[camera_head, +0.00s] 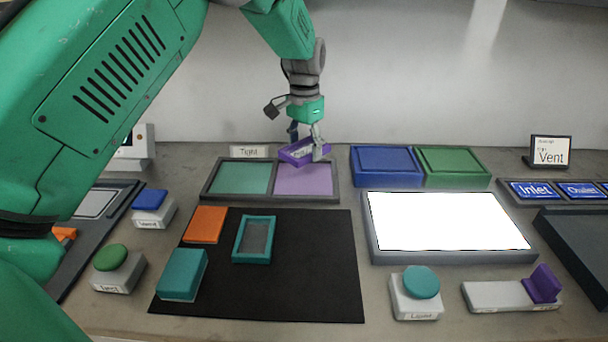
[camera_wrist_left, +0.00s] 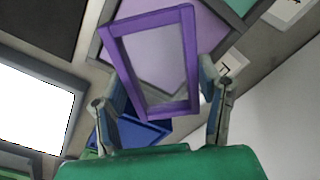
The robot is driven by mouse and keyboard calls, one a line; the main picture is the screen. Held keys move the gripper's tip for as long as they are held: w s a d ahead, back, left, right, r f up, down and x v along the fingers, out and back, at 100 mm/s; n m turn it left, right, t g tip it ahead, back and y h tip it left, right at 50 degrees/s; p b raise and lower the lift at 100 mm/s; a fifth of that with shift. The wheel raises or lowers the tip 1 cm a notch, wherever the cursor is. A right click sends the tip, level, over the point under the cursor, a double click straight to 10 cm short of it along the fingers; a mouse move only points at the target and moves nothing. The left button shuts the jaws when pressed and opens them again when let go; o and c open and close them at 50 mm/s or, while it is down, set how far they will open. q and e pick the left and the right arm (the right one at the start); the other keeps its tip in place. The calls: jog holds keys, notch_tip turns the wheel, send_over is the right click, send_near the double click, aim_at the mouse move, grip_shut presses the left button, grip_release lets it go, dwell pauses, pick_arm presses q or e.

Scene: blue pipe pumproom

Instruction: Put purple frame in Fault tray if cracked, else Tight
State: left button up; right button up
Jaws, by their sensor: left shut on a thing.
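My left gripper (camera_head: 306,147) is shut on the purple frame (camera_head: 289,154) and holds it tilted above the lilac compartment (camera_head: 303,181) of a dark two-part tray (camera_head: 271,199). The frame (camera_wrist_left: 148,22) fills the middle of the left wrist view, between the two fingers (camera_wrist_left: 165,104). Its pane looks see-through; I cannot tell for sure whether it is cracked. The tray's other compartment (camera_head: 240,178) is teal. A label reading Tight (camera_head: 249,152) stands behind the teal side. No readable Fault label shows. My right gripper is not in view.
A black mat (camera_head: 300,280) holds a teal frame (camera_head: 238,240), a teal block (camera_head: 183,275) and an orange piece (camera_head: 206,224). Blue (camera_head: 386,165) and green (camera_head: 452,166) trays and a bright light panel (camera_head: 447,221) stand right. Button boxes (camera_head: 415,292) line the front and left.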

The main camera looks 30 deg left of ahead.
pick_arm(q)
send_over(304, 178)
jog(key=f, duration=0.4)
jog(key=shift+a+f, duration=0.1)
jog(key=shift+a, duration=0.25)
jog(key=f, duration=0.1)
jog(key=d+f, duration=0.1)
jog(key=shift+s+f+b, duration=0.1)
jog(key=shift+f+b, duration=0.2)
jog(key=shift+f, duration=0.1)
jog(key=shift+d, duration=0.15)
jog(key=shift+f, duration=0.1)
jog(key=o, duration=1.1)
jog(key=shift+a, duration=0.3)
jog(key=shift+o, duration=0.3)
jog(key=shift+a+f, duration=0.15)
jog(key=shift+r, duration=0.2)
notch_tip(304, 178, up, 12)
jog(key=shift+f+p, duration=0.1)
jog(key=shift+p, duration=0.5)
